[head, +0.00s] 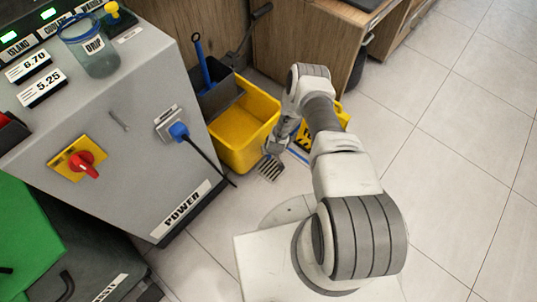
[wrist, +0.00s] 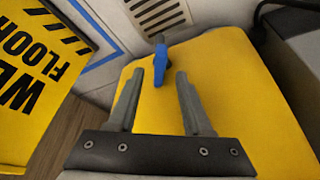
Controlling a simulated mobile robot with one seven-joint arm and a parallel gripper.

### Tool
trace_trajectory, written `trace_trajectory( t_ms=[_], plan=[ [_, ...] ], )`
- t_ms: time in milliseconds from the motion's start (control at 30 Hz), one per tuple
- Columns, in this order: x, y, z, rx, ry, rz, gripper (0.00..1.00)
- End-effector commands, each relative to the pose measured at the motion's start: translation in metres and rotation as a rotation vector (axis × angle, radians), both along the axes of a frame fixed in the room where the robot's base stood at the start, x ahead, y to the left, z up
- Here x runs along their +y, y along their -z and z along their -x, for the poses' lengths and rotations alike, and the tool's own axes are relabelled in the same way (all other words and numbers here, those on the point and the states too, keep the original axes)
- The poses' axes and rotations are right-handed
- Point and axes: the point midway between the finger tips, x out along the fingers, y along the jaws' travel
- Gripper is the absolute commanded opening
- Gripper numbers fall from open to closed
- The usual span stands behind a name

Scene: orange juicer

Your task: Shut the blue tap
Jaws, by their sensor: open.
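The blue tap (wrist: 160,58) shows in the wrist view as a small blue handle at the edge of the yellow mop bucket (wrist: 222,85). My gripper (wrist: 157,78) is open, with its two grey fingers pointing toward the tap. The tap appears between and just beyond the fingertips; I cannot tell whether either finger touches it. In the head view my gripper (head: 270,148) is low beside the right side of the yellow bucket (head: 240,128). I cannot make out the tap in that view.
A yellow wet-floor sign (wrist: 42,62) stands close at left in the wrist view. A floor grate (wrist: 158,14) lies beyond the tap. In the head view a grey cabinet (head: 125,150) with a red switch and blue plug stands left; open tiled floor (head: 450,130) lies right.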

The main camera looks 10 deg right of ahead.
Motion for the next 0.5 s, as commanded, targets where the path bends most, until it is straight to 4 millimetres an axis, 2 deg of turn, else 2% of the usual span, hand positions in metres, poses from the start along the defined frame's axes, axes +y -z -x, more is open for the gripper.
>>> trace_trajectory(
  t_ms=[33,200,500],
  plan=[
    [0.0,0.012,-0.003,0.0,0.001,0.0,0.5],
    [0.001,0.027,-0.01,0.001,0.001,0.0,0.5],
    [0.001,0.03,-0.012,0.001,0.0,0.0,0.5]
  ],
)
